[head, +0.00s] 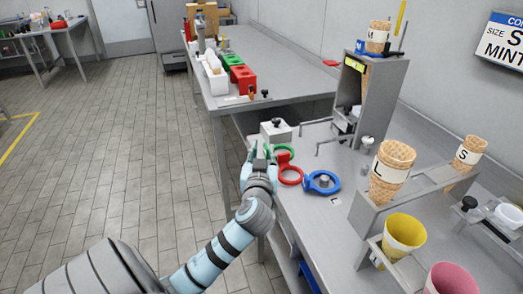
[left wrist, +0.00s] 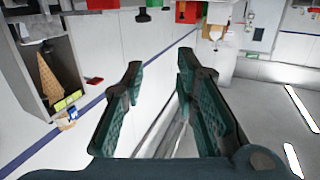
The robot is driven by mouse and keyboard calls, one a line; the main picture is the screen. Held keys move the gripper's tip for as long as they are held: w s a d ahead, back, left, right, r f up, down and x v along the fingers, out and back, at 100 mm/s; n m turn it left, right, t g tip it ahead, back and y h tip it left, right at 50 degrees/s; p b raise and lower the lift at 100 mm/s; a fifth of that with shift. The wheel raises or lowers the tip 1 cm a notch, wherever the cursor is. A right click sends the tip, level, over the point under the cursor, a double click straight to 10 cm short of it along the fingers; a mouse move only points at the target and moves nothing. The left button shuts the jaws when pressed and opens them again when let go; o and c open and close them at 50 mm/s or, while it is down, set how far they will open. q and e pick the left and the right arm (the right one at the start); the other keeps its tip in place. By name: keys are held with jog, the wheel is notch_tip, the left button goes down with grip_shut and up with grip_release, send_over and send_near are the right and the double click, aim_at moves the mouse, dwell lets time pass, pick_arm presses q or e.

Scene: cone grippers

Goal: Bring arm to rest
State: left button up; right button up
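My left gripper (head: 258,154) is in the middle of the head view, over the left edge of the near grey counter (head: 345,225). In the left wrist view its two green-padded fingers (left wrist: 162,75) stand apart with nothing between them. Beside it on the counter are a green ring (head: 287,149), a red ring (head: 291,176) and a blue ring (head: 321,182); whether the fingers touch the green ring, I cannot tell. My right gripper is not in view.
Cones marked L (head: 390,172) and S (head: 468,154) stand in a grey holder at the right. A tall grey dispenser (head: 369,98) stands behind them. Yellow (head: 403,234) and pink (head: 452,280) cups are at the front right. The floor (head: 130,150) at left is clear.

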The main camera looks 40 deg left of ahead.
pick_arm(q)
jog(key=shift+s+d, duration=0.3)
jog(key=shift+s, duration=0.15)
jog(key=s+d+f+m+g+h, duration=0.25)
jog(key=s+f, duration=0.25)
jog(key=f, duration=0.3)
jog(key=s+d+f+m+g+h, duration=0.1)
jog(key=s+d+f+g+h, duration=0.15)
jog(key=s+d+f, duration=0.4)
jog(key=s+d+f+m+g+h, duration=0.2)
jog(key=s+d+f+h, duration=0.15)
jog(key=s, duration=0.25)
jog(key=s+d+f+m+g+h, duration=0.25)
jog(key=s+d+f, duration=0.2)
jog(key=s, duration=0.25)
notch_tip(320, 180, down, 17)
jog(key=s+a+g+p, duration=0.2)
jog(key=p, duration=0.2)
jog(key=s+f+p, duration=0.3)
jog(key=s+f, duration=0.6)
jog(key=s, duration=0.5)
jog(key=shift+a+f+g+y, duration=0.15)
jog(key=shift+a+g+y, duration=0.1)
jog(key=shift+g+y, duration=0.1)
